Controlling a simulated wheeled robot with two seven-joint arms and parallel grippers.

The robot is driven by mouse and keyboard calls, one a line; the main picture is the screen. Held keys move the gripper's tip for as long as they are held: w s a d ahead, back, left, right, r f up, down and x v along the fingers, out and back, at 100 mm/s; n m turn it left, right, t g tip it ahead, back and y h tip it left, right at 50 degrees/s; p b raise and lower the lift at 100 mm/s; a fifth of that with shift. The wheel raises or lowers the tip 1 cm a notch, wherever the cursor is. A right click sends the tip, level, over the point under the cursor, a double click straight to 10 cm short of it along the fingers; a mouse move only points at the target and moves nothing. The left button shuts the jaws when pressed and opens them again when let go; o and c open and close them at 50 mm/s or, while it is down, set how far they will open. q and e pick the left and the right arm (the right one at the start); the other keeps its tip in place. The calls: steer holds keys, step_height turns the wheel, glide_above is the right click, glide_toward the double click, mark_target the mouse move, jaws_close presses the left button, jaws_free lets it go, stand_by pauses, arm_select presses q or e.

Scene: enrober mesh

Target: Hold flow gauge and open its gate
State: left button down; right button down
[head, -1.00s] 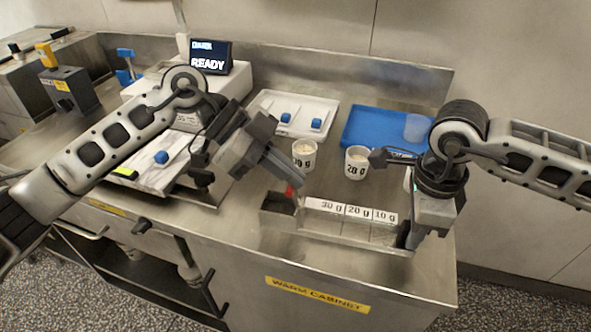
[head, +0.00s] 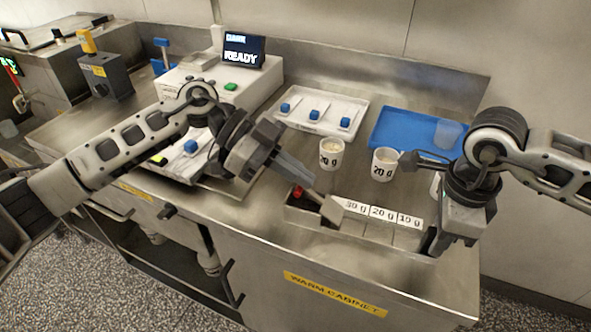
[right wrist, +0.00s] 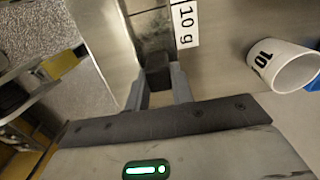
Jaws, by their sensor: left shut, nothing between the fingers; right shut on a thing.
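The flow gauge is a long metal trough (head: 365,236) at the counter's front, with labels 30 g, 20 g and 10 g along its back edge. A red knob (head: 298,191) sits at its left end. A tilted grey-tan plate (head: 333,209) stands beside it; I cannot tell surely whether it is the gate. My left gripper (head: 312,190) is shut and empty, its tips at the trough's left end between knob and plate. My right gripper (head: 433,243) is shut on the gauge's right end; in the right wrist view its fingers (right wrist: 158,88) flank a dark end block (right wrist: 156,72).
Two white cups (head: 332,153) (head: 384,163) stand behind the gauge; a third cup (right wrist: 283,66) stands near my right gripper. A blue tray (head: 400,128) with a clear cup and a white tray (head: 350,105) with blue-topped pieces lie behind. A READY screen (head: 244,52) stands back left.

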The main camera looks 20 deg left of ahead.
mark_target(313, 193)
arm_select(q)
steer(key=shift+d, duration=0.6)
steer(key=shift+d+r, duration=0.15)
steer(key=shift+r, duration=0.25)
steer(key=r, duration=0.1)
steer(key=d+r, duration=0.1)
steer(key=shift+d+r, duration=0.15)
steer(key=shift+r, duration=0.25)
steer(key=a, duration=1)
steer(key=shift+w+r, duration=0.3)
steer(key=shift+r, duration=0.1)
arm_select(e)
steer(key=c, duration=1.1)
jaws_free()
steer(key=shift+r, duration=0.1)
